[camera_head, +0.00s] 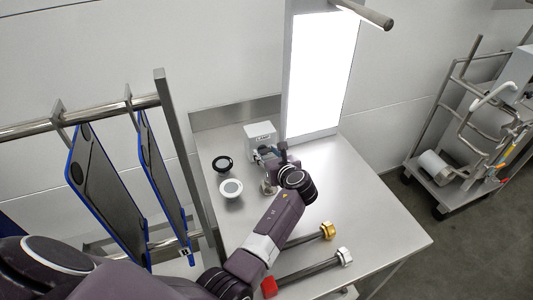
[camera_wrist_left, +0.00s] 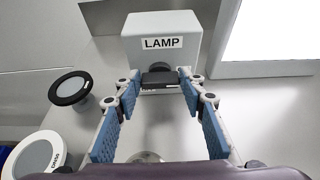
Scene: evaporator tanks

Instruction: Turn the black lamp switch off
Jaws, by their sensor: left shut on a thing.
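The lamp box (camera_head: 259,131) is a small light grey box at the back of the steel table; in the left wrist view it carries a LAMP label (camera_wrist_left: 163,43). The black lamp switch (camera_wrist_left: 160,79) is on the front of the box, below that label, and its handle lies about level. My left gripper (camera_head: 266,156) is at the front of the box; in the left wrist view its blue-padded fingers (camera_wrist_left: 163,84) are shut on the switch, one on each side. Fingers and arm hide most of the switch in the head view. My right gripper is not in view.
The tall light panel (camera_head: 320,75) right of the box glows bright white. A black-rimmed round piece (camera_head: 222,164) and a white round piece (camera_head: 231,188) stand left of my gripper. Two rods with gold (camera_head: 327,231) and silver (camera_head: 345,256) ends lie at the table's front.

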